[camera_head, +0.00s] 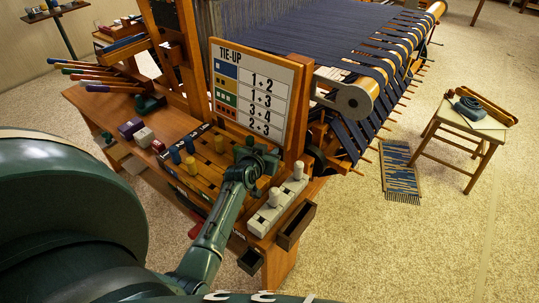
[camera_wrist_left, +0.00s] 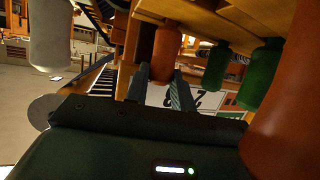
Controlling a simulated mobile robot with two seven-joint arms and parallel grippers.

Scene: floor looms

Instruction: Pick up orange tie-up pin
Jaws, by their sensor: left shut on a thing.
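In the left wrist view, which looks upside down, an orange pin (camera_wrist_left: 166,50) stands between the two fingers of my left gripper (camera_wrist_left: 161,88). The fingers are shut on it near its free end. Its other end reaches the wooden board, and I cannot tell whether it is still seated there. In the head view my left gripper (camera_head: 262,158) is low in front of the tie-up sign (camera_head: 254,91) and hides the pin. A second orange pin (camera_wrist_left: 292,95) is large at the right of the wrist view. My right gripper is not in view.
Green pins (camera_wrist_left: 216,68) are close by in the wrist view. Yellow (camera_head: 192,165) and blue pins (camera_head: 175,154) stand left of the gripper. A grey block with white pegs (camera_head: 262,221) is at the right, near an open dark box (camera_head: 296,226). Loom beams rise behind.

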